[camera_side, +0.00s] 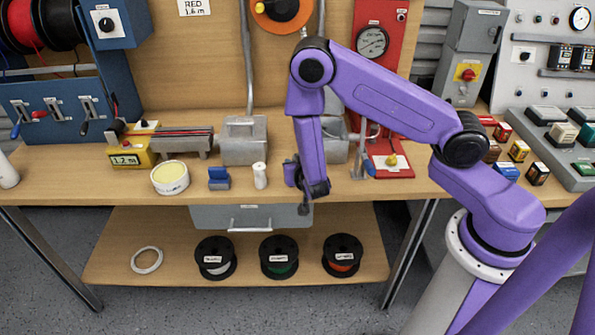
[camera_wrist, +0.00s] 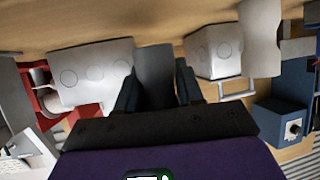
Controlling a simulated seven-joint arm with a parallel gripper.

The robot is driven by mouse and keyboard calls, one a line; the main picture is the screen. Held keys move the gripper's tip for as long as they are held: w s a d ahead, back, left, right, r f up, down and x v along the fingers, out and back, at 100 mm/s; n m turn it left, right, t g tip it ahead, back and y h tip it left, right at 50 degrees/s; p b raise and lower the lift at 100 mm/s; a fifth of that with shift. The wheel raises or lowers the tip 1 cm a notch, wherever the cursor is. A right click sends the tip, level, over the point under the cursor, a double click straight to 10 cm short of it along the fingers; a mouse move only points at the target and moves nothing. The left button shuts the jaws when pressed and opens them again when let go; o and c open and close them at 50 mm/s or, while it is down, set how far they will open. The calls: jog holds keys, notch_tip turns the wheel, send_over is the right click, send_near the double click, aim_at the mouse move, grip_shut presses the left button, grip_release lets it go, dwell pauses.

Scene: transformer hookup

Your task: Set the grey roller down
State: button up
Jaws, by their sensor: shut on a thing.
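My gripper (camera_side: 305,197) is over the front edge of the wooden bench, pointing down. In the wrist view my gripper (camera_wrist: 157,90) has its two dark fingers closed on the grey roller (camera_wrist: 155,70), a dark grey piece standing out between them. In the side view only a small dark grey end of the roller (camera_side: 304,209) shows below the fingers; the rest is hidden. I cannot tell from these frames whether the roller touches anything.
A white cylinder (camera_side: 260,176), a blue block (camera_side: 218,179) and a round white tub (camera_side: 170,178) stand along the bench front, left of my gripper. Grey metal boxes (camera_side: 244,141) stand behind. A red gauge panel (camera_side: 384,110) is to the right. Spools (camera_side: 279,257) lie on the shelf below.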

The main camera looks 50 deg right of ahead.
jog(key=shift+f, duration=1.25)
jog(key=shift+f, duration=0.15)
jog(key=o, duration=1)
jog(key=shift+o, duration=0.2)
